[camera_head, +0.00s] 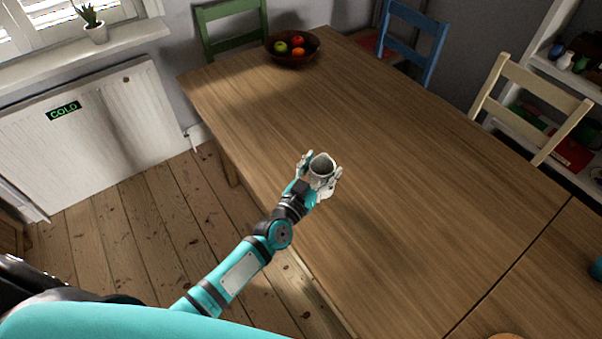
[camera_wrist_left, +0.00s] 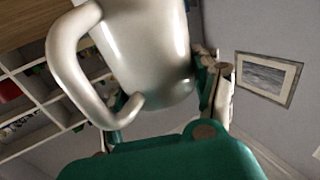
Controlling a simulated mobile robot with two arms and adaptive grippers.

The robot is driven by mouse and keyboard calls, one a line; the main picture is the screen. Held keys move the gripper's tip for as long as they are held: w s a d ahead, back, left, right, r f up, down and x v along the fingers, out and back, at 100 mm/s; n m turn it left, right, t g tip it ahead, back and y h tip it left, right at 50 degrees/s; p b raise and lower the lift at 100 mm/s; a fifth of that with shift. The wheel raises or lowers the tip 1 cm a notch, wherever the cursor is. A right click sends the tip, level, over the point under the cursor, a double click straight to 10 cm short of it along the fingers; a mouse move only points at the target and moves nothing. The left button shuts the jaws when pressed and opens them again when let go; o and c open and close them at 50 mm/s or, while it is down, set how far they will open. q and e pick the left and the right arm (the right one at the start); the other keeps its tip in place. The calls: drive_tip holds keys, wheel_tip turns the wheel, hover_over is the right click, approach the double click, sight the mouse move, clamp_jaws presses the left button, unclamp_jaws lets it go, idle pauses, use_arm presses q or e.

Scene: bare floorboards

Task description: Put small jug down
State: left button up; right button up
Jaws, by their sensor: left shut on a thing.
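The small jug (camera_head: 322,167) is whitish with a dark open top. In the head view it sits between the fingers of my left gripper (camera_head: 320,175), over the near-left part of the wooden table (camera_head: 390,170). My left gripper is shut on it. In the left wrist view the jug (camera_wrist_left: 150,45) fills the upper middle, its curved handle (camera_wrist_left: 62,60) to the left, with fingers on both sides of its body. I cannot tell whether its base touches the table. My right gripper is not in view.
A fruit bowl (camera_head: 292,50) stands at the table's far end. Green (camera_head: 232,28), blue (camera_head: 412,40) and cream (camera_head: 530,95) chairs stand around the table. A teal object (camera_head: 596,268) is at the right edge. The table's middle is clear.

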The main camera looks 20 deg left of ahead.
use_arm(q)
drive_tip(key=a+f+b, duration=0.1)
drive_tip(key=a+b, duration=0.1)
drive_tip(key=w+a+f+b, duration=0.1)
drive_tip(key=a+f+b, duration=0.2)
drive_tip(key=a+b, duration=0.1)
drive_tip(key=shift+w+f, duration=0.15)
drive_tip(key=shift+w, duration=0.15)
drive_tip(key=o, duration=1.4)
